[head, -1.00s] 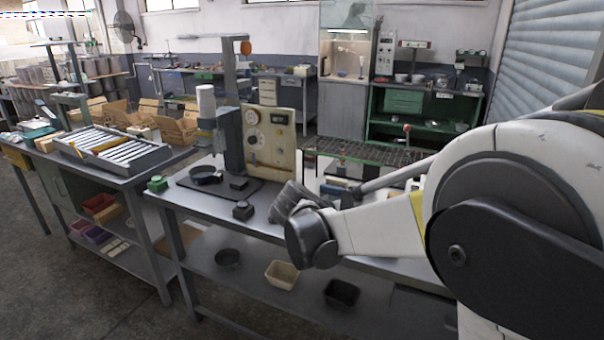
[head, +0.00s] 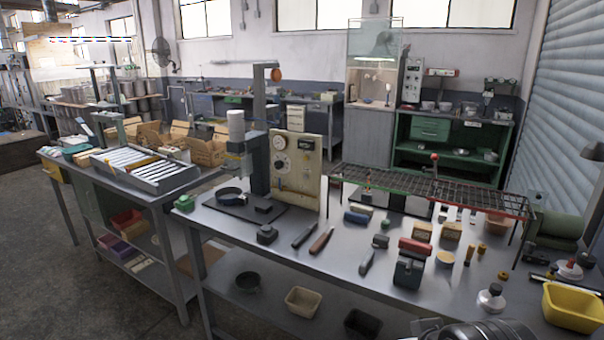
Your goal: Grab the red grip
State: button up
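A red, rounded bar-shaped grip (head: 415,246) lies across the top of a dark box (head: 408,271) on the workbench. A separate tool with a brown-red handle (head: 321,240) lies flat to its left, beside a black-handled one (head: 304,236). A dark pan (head: 231,191) sits on a black plate at the press. A dark ribbed part of my arm's end (head: 488,334) shows at the bottom edge, in front of and below the red grip and apart from it in the picture. Its fingertips cannot be made out.
A wire rack (head: 432,186) with a red-knobbed lever stands behind the small parts. A yellow bin (head: 572,305) is at the right front. Several small blocks, jars and tools crowd the bench (head: 345,272). Bins and a bowl (head: 248,282) sit on the lower shelf.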

aim_at(420, 247)
jog(key=i+j+z, duration=0.2)
jog(key=z, duration=0.2)
jog(key=i+j+z, duration=0.15)
jog(key=j+z, duration=0.2)
jog(key=i+j+z, duration=0.1)
jog(key=j+z, duration=0.3)
jog(key=j, duration=0.1)
